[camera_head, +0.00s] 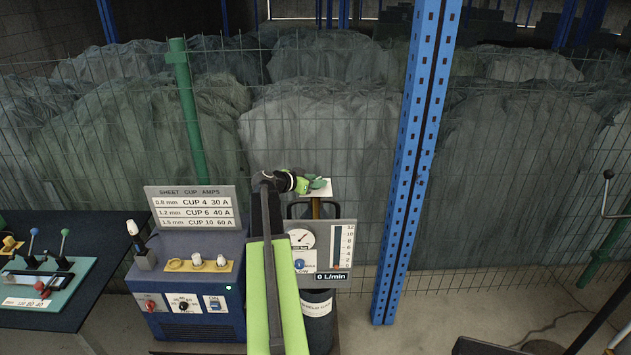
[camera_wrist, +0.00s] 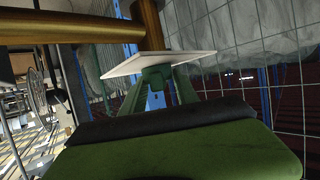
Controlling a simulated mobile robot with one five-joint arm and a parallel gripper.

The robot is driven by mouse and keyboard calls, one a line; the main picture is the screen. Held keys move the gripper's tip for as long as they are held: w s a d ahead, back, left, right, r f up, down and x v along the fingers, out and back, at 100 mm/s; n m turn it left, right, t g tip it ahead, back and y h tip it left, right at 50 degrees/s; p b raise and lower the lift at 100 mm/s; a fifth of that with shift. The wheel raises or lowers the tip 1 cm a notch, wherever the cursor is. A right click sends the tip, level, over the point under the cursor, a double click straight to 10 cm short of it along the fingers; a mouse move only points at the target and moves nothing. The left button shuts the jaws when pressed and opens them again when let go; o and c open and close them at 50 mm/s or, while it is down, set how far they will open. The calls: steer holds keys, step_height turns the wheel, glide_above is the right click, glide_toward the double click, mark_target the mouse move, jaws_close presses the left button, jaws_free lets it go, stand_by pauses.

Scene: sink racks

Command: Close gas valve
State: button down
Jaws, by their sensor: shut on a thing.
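The gas valve sits on top of a dark gas bottle (camera_head: 318,305), with a brass stem (camera_head: 316,208) below a white square plate (camera_head: 321,188). In the wrist view the brass body (camera_wrist: 150,22) and the tilted white plate (camera_wrist: 185,55) lie just beyond my fingers. My gripper (camera_head: 317,183) is at the valve top; its green fingers (camera_wrist: 158,88) are shut on a small green part beside the plate, apparently the valve's handle. The fingers hide most of that part, so its turn angle cannot be told.
A gauge panel (camera_head: 342,240) below the valve shows "0 L/min". A blue welding machine (camera_head: 190,315) with a settings sign (camera_head: 195,207) stands left. A bench with levers (camera_head: 45,275) is at far left. A blue post (camera_head: 410,165) stands right; wire mesh (camera_head: 330,110) runs behind.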

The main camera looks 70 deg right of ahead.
steer(key=shift+w+d+r, duration=0.1)
steer(key=shift+w, duration=0.1)
steer(key=shift+s, duration=0.15)
steer(key=shift+n+t, duration=0.3)
steer(key=n+t, duration=0.1)
steer(key=n+t+h, duration=0.1)
steer(key=t, duration=0.1)
steer(key=shift+s+a+n, duration=0.1)
steer(key=shift+a+n, duration=0.1)
steer(key=shift+n, duration=0.1)
steer(key=n+t, duration=0.5)
steer(key=t, duration=0.1)
steer(key=shift+d, duration=0.15)
steer(key=n+t+y, duration=0.2)
steer(key=n+t, duration=0.1)
steer(key=n+t+y, duration=0.2)
steer(key=n, duration=0.1)
steer(key=shift+d+t, duration=0.15)
steer(key=shift+t, duration=0.25)
steer(key=n+t+y, duration=0.1)
steer(key=n+y, duration=0.1)
steer(key=shift+n+t+y, duration=0.6)
steer(key=shift+n+y, duration=0.2)
steer(key=shift+n, duration=0.1)
steer(key=shift+a, duration=0.25)
